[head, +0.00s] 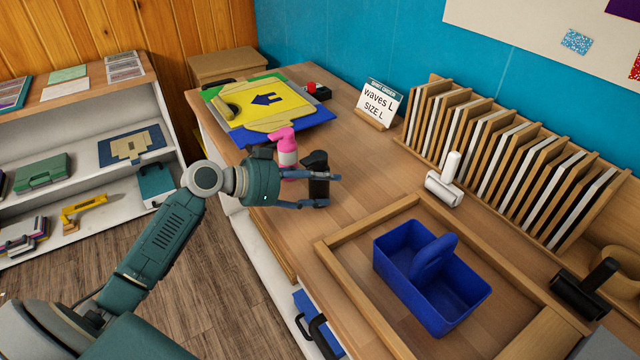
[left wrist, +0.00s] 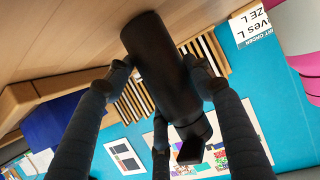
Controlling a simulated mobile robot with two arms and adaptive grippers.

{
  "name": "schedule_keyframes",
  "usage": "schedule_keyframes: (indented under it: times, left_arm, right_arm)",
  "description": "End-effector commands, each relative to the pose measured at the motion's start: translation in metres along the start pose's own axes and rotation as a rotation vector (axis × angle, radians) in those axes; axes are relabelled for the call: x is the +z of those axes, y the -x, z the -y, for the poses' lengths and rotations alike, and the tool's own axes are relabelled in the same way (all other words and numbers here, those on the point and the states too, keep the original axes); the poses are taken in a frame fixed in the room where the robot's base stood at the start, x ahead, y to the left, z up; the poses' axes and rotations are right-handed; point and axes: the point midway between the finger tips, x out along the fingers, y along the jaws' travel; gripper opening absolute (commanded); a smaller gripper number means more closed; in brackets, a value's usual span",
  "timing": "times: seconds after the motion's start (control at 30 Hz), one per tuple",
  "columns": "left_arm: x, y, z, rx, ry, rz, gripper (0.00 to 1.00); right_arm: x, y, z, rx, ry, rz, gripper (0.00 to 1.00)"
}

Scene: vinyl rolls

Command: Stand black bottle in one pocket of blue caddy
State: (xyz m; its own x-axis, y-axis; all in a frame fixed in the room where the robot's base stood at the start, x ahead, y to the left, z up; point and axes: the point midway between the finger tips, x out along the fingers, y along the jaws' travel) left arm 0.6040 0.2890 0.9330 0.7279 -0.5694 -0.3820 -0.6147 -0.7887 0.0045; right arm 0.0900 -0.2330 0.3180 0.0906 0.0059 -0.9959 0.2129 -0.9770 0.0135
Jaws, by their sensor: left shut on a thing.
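The black bottle (head: 318,170) is upright between the fingers of my left gripper (head: 322,191), which is shut on it. In the left wrist view, the black bottle (left wrist: 155,65) runs between the fingers, its base close to the wooden bench top; I cannot tell if it touches. The blue caddy (head: 462,321), with a central handle, stands inside a wooden frame on the bench, right of and nearer than the bottle. The caddy's pockets look empty from here, though the handle hides part. My right gripper is not in view.
A pink-topped bottle (head: 284,142) stands just behind my left gripper. The wooden frame's raised edge (head: 350,228) lies between bottle and caddy. A white-handled roller (head: 445,187), a sign (head: 379,102) and a slotted rack (head: 500,150) stand behind. Bench between bottle and roller is clear.

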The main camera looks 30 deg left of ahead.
Motion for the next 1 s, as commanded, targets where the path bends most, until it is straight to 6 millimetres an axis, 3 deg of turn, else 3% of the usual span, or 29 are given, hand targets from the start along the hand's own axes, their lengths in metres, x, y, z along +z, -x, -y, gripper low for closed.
schedule_keyframes:
  times: [0.7,0.73,0.83,1.0]
  left_arm:
    - [0.0009,-0.0007,0.0004,-0.001,-0.002,-0.003,0.00]
    - [0.0009,-0.0007,0.0004,-0.001,-0.001,-0.003,0.56]
    - [0.0010,-0.0007,0.0004,-0.001,-0.001,-0.002,0.74]
    - [0.0015,-0.0008,0.0003,-0.001,-0.001,-0.002,0.74]
  right_arm:
    - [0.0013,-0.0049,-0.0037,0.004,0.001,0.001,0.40]
    - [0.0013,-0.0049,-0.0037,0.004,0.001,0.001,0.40]
    - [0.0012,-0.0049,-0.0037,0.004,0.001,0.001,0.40]
    - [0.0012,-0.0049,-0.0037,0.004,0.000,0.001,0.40]
